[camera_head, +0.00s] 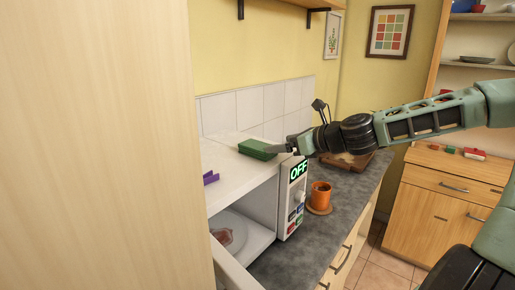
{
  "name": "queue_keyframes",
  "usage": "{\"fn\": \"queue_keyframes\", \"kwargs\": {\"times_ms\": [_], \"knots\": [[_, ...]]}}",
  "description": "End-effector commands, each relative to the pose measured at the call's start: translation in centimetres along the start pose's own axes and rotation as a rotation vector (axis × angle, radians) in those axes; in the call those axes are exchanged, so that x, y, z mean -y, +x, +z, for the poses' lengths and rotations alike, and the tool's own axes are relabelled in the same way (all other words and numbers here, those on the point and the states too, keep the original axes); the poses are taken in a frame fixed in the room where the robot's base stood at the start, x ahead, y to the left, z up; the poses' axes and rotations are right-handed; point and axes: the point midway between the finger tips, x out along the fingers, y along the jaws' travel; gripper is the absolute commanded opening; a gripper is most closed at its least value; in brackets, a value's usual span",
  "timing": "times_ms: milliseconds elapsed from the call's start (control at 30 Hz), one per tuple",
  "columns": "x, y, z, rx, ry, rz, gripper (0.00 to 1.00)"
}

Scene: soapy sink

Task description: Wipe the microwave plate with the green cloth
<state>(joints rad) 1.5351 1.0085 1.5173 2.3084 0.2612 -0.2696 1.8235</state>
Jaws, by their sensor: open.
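The green cloth (256,150) lies as a thick folded block on the white top of the microwave (220,167), near its back right. My gripper (277,149) is open, with its fingertips at the cloth's right side; I cannot tell whether they touch it. The microwave plate (236,223) is inside the open-fronted cavity, partly hidden by the wall in front. A reddish-brown patch (224,236) is on the plate. The microwave's panel (292,194) reads OFF.
A purple object (210,178) lies on the microwave top. An orange cup (319,195) stands on a coaster on the grey counter (310,246). A brown board (350,162) is farther back. A large pale panel (100,150) blocks the left.

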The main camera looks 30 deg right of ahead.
Motion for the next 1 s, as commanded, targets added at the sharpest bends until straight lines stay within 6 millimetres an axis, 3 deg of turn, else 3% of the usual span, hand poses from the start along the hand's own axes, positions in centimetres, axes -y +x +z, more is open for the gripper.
{"fn": "queue_keyframes", "kwargs": {"times_ms": [200, 467, 800, 1000], "knots": [[-0.1, 3.0, 0.2, 0.0, -0.001, 0.002, 0.85], [-0.1, 4.5, 0.2, 0.0, -0.001, 0.002, 0.85], [-0.1, 8.6, 0.0, 0.0, -0.001, 0.001, 0.85], [0.0, 9.1, -0.3, -0.001, -0.002, 0.0, 0.85]]}}
